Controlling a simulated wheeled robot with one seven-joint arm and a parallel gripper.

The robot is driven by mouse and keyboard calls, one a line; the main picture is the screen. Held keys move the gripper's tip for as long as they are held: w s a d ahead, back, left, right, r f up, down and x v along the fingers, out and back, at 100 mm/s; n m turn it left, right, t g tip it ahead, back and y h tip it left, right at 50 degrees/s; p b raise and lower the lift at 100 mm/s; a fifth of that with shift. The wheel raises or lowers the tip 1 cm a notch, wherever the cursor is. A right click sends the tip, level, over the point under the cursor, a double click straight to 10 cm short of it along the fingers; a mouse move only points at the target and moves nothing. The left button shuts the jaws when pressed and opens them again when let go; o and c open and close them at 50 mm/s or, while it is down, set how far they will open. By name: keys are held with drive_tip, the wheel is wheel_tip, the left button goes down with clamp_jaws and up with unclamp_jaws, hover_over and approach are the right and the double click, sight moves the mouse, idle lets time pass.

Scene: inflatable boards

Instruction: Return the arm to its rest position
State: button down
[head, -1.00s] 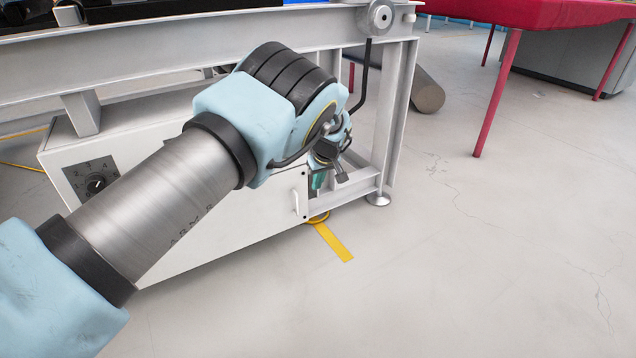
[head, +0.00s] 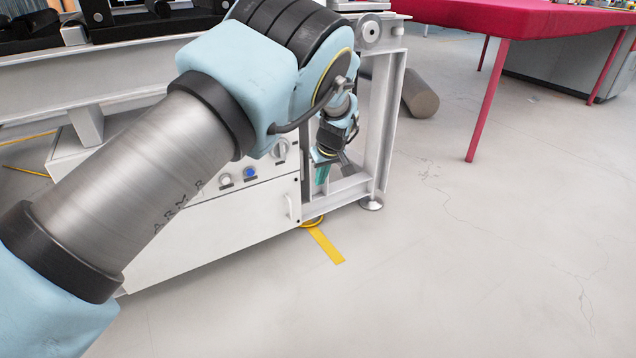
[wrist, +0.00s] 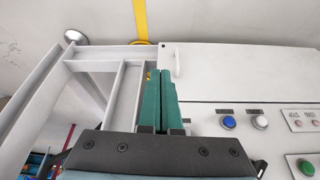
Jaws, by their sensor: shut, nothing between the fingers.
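My arm reaches from the lower left of the head view, with a grey metal link and light blue joints. In the wrist view my gripper (wrist: 160,78) shows two green fingers side by side, shut and empty. They point toward the white cabinet and the frame post beside it. I cannot tell how far the fingertips are from the cabinet.
A white machine cabinet (head: 215,230) with buttons stands under a grey frame (head: 382,130) close by my arm. A red-topped table (head: 500,18) stands at the back right. A grey cylinder (head: 420,95) lies on the floor behind the frame. Open floor (head: 480,270) fills the right.

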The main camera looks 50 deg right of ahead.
drive_tip(key=shift+s+r, duration=0.2)
drive_tip(key=shift+r, duration=0.3)
